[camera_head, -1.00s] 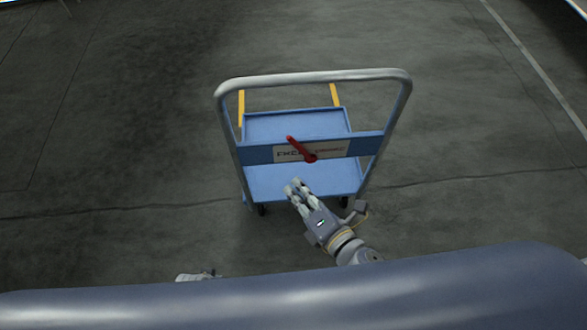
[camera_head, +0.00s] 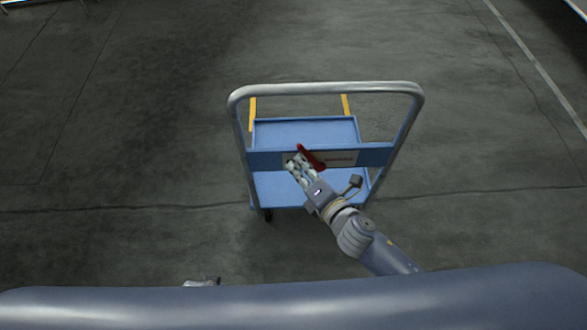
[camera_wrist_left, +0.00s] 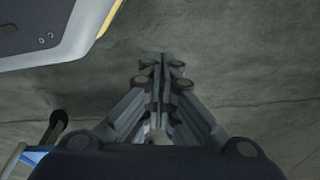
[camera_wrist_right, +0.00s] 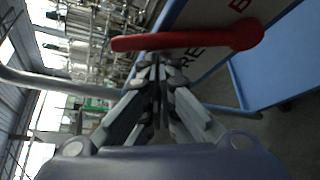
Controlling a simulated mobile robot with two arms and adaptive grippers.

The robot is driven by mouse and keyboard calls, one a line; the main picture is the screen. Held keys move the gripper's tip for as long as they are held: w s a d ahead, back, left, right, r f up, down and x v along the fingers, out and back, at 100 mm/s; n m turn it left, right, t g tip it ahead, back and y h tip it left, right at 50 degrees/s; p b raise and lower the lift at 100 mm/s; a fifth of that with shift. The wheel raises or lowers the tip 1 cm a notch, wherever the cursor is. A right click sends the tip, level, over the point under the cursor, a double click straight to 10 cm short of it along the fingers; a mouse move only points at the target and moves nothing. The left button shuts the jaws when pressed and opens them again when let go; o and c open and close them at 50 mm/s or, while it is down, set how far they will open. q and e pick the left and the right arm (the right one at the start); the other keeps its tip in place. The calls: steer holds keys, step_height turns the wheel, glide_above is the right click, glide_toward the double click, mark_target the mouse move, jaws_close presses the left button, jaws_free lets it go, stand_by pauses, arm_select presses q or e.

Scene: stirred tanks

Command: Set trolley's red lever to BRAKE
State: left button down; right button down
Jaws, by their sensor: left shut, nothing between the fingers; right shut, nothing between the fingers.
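The blue trolley (camera_head: 262,159) stands on the floor with its grey tube handle (camera_head: 325,88) towards me. Its red lever (camera_head: 311,158) is on a pale label plate (camera_head: 341,159); the arm tilts up and left from its pivot. My right gripper (camera_head: 297,162) is shut and empty, with its fingertips close by the lever's left side. In the right wrist view the lever (camera_wrist_right: 180,40) crosses just beyond the shut fingertips (camera_wrist_right: 157,66); I cannot tell whether they touch. The label is partly hidden. My left gripper (camera_wrist_left: 160,65) is shut and empty above bare floor.
Dark floor (camera_head: 130,150) lies open around the trolley. Yellow strips (camera_head: 346,104) show at its far end. The right wrist view shows pipework and tanks (camera_wrist_right: 95,40) in the background.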

mark_target(319, 163)
arm_select(q)
steer(key=shift+w, duration=0.1)
stand_by(0.3)
